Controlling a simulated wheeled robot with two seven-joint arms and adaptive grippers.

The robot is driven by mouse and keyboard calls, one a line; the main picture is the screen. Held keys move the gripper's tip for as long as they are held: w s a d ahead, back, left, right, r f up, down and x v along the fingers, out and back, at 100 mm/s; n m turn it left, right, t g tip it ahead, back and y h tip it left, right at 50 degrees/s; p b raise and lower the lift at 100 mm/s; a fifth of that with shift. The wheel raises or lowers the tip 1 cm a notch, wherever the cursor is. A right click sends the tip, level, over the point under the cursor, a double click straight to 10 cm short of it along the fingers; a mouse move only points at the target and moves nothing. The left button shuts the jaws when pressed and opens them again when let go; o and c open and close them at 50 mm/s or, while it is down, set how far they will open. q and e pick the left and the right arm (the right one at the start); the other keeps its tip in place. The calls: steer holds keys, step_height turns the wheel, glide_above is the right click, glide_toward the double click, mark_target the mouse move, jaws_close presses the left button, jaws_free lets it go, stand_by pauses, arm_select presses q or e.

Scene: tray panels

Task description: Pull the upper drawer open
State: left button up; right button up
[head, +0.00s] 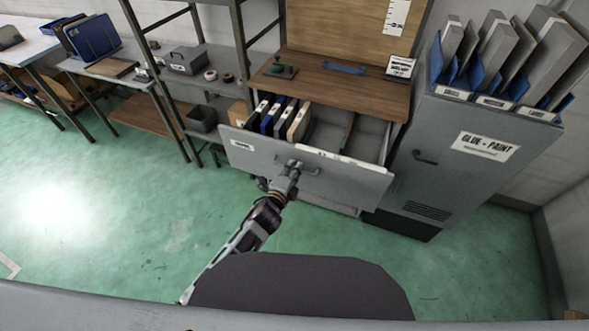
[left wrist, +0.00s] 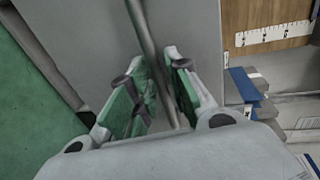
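The upper drawer (head: 345,178) of the grey cabinet under the wooden worktop is pulled well out. Its inside shows, with upright blue, dark and light folders at the left and bare compartments at the right. My left gripper (head: 287,172) is at the bar handle (head: 300,167) on the drawer front. In the left wrist view the grey handle bar (left wrist: 150,40) runs between the green-padded fingers of this gripper (left wrist: 160,85), which are closed around it. The drawer front also shows there as a grey panel (left wrist: 195,25). My right gripper is not in view.
A grey cabinet labelled "GLUE - PAINT" (head: 440,170) stands right of the drawer, with blue bins and grey panels on top. The wooden worktop (head: 335,88) is above. A shelf rack (head: 205,90) stands at the left. The green floor (head: 110,190) is open at the left.

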arm_select(q)
steer(key=v, duration=1.1)
stand_by(0.4)
steer(key=shift+s+a, duration=0.1)
steer(key=shift+a, duration=0.05)
stand_by(0.4)
